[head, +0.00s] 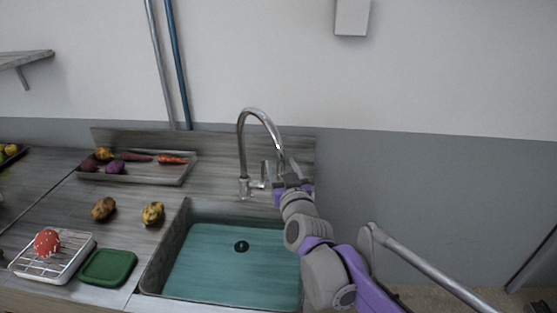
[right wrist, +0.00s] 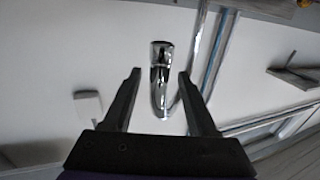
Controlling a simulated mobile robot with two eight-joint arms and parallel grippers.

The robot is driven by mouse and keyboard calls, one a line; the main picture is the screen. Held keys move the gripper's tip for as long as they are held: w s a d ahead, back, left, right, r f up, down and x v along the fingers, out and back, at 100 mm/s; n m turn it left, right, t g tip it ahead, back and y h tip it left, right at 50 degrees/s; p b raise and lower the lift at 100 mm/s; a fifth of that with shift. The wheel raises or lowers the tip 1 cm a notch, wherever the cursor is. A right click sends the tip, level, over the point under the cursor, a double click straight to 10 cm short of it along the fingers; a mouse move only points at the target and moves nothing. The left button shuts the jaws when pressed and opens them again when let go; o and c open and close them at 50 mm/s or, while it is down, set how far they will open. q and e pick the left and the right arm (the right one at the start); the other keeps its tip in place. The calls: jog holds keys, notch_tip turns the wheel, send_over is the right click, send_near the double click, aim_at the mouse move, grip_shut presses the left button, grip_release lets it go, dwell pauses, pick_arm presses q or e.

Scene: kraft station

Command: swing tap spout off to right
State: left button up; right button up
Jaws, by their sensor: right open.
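The chrome tap (head: 243,150) stands behind the sink, with a tall curved spout (head: 262,112) that arches to the right and comes down near my right gripper. My right gripper (head: 284,177) is at the spout's lower end. In the right wrist view the open fingers (right wrist: 158,85) stand either side of the spout end (right wrist: 160,62), with a gap visible on both sides. I cannot tell how deep the spout sits between them. My left gripper is not in view.
The teal-bottomed sink (head: 215,262) lies below the tap. A tray (head: 150,173) of vegetables and two potatoes (head: 104,208) are to the left. A wire rack (head: 75,254) and a green lid (head: 108,267) sit at the front left. A grey rail (head: 430,265) runs at the right.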

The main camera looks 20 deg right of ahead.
jog(key=s, duration=0.6)
jog(key=shift+s+a, duration=0.25)
jog(key=shift+a, duration=0.05)
